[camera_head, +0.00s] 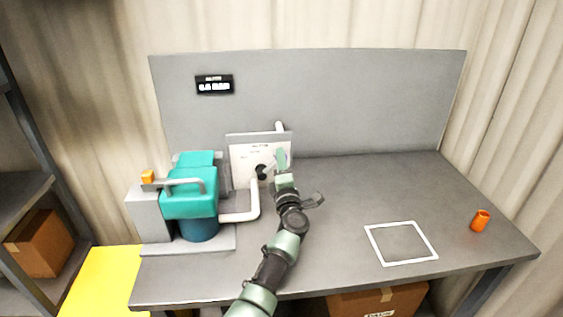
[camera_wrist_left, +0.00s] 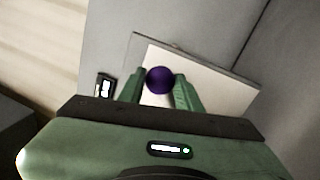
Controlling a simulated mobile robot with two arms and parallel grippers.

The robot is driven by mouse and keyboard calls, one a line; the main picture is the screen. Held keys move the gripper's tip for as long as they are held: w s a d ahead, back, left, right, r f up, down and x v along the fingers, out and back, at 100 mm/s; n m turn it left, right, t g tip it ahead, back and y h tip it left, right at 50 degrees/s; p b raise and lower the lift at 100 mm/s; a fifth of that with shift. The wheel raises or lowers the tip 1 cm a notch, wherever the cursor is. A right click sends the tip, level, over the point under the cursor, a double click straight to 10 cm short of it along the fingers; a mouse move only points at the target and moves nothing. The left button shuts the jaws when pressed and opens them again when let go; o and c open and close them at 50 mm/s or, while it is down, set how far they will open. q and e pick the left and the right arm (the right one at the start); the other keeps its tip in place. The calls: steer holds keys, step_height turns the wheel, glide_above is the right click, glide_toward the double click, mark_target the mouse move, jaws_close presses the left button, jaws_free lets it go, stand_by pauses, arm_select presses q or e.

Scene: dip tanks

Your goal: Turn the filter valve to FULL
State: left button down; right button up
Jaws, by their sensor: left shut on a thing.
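The filter valve stands at a white label panel (camera_head: 243,151) behind the pipe, beside the teal pump. Its dark hub (camera_head: 261,171) shows just left of my left gripper (camera_head: 280,160). In the left wrist view a purple round knob (camera_wrist_left: 159,80) sits between the two green fingers of my left gripper (camera_wrist_left: 160,90), which is shut on it. The white panel (camera_wrist_left: 215,82) lies behind the knob. The gripper covers most of the valve handle in the head view. The panel's lettering is too small to read. My right gripper is out of view.
The teal pump (camera_head: 190,200) and a white pipe (camera_head: 239,217) stand left of my arm. A small display (camera_head: 214,85) hangs on the grey back wall. An orange cup (camera_head: 480,221) and a white square outline (camera_head: 427,240) are at right; the table between is clear.

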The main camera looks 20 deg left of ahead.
arm_select(q)
steer(key=c, duration=1)
jaws_free()
steer(key=shift+d+f, duration=0.1)
steer(key=p+v, duration=0.2)
steer(key=v, duration=0.5)
steer(key=shift+s+d, duration=0.25)
steer(key=shift+f, duration=0.1)
